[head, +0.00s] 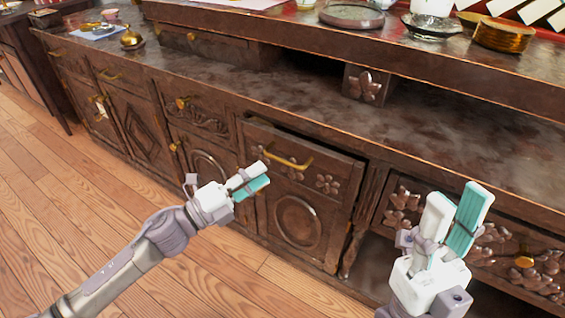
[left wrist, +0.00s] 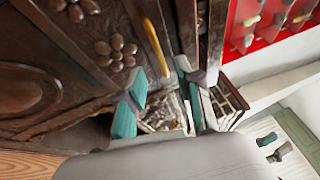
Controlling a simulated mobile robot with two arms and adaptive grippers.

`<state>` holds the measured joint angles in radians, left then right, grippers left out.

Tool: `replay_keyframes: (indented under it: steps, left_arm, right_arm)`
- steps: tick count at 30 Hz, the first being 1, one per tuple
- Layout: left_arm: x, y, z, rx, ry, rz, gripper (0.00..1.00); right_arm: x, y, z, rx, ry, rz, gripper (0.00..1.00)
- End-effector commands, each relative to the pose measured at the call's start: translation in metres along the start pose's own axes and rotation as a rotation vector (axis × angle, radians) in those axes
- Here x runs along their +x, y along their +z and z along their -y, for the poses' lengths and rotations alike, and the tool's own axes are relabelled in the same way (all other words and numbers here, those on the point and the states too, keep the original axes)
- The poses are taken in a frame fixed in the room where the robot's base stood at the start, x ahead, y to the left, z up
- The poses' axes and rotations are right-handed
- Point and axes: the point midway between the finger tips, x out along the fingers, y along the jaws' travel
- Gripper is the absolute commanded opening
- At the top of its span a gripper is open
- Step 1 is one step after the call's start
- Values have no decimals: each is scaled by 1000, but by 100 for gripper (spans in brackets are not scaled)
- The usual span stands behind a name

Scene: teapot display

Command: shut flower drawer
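Contact is unclear.
The long cabinet has other closed fronts to the left and another flower-carved front (head: 525,263) at right, behind my right gripper. A small flower block (head: 367,86) sits under the raised shelf. A brass bell (head: 131,39) stands on the countertop (head: 430,125). The wooden floor (head: 70,210) is clear.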

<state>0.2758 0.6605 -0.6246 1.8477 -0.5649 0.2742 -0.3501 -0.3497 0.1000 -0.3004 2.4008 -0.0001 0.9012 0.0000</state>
Motion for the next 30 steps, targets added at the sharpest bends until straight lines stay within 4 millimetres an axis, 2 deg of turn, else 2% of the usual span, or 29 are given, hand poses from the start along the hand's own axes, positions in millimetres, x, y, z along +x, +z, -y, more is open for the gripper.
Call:
replay_keyframes:
  steps: [3, 9, 15, 23, 30]
  left_arm:
    - [27, 0, 0, 1, -4, -2, 35]
    - [57, 0, 0, 1, -2, 0, 35]
    - [69, 0, 0, 0, 0, 0, 35]
    - [70, 0, 0, -1, 1, 1, 35]
    - [70, 0, 0, -1, 0, 0, 0]
  right_arm:
    - [-5, 1, 0, 0, 0, 1, 34]
    - [-9, 2, 0, 0, 0, 2, 34]
    - [-10, 3, 0, 0, 0, 2, 34]
    - [-10, 3, 0, 0, 0, 3, 34]
    - [-10, 3, 0, 0, 0, 3, 34]
